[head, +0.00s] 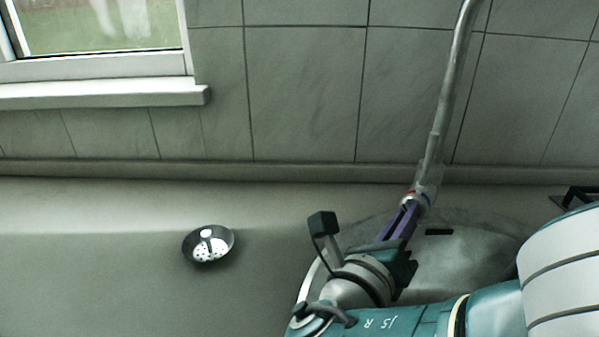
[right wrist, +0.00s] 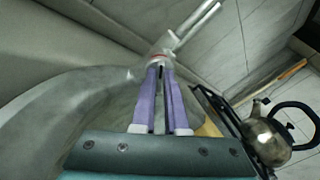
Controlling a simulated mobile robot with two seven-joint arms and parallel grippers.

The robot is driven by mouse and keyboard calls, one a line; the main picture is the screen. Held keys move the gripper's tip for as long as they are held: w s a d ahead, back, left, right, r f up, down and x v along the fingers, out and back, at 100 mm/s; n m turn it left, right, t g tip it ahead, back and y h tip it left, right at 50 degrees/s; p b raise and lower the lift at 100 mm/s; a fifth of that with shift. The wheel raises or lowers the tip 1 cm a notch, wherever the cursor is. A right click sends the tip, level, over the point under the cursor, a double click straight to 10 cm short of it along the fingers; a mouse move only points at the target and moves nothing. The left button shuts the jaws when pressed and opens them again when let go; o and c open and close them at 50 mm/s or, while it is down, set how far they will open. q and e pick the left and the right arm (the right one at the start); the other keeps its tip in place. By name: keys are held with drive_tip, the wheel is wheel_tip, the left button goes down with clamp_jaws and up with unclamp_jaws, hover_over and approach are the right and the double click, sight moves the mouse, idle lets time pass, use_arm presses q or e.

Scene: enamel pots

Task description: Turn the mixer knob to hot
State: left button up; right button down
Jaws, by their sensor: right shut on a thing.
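The mixer knob (head: 424,190) sits at the foot of a tall metal tap pipe (head: 447,95), behind the sink, with small red and bluish marks near it. My right gripper (head: 413,205) reaches it from the front with its purple fingers shut on the knob. In the right wrist view the two fingers (right wrist: 161,70) close in at the knob (right wrist: 160,58), whose front is partly hidden by the fingertips. I cannot read the knob's exact angle. My left gripper is not in view.
A round metal sink (head: 465,262) lies below my right arm. A small bowl-shaped strainer (head: 208,245) rests on the counter to the left. The tiled wall (head: 300,90) rises close behind the tap. A metal kettle (right wrist: 268,140) stands at the right in the wrist view.

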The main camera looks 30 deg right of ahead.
drive_tip(key=shift+n, duration=0.3)
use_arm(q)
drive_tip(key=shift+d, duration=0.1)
use_arm(e)
drive_tip(key=c, duration=0.9)
unclamp_jaws()
drive_tip(key=shift+c, duration=0.2)
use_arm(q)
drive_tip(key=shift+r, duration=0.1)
use_arm(e)
drive_tip(key=v, duration=1)
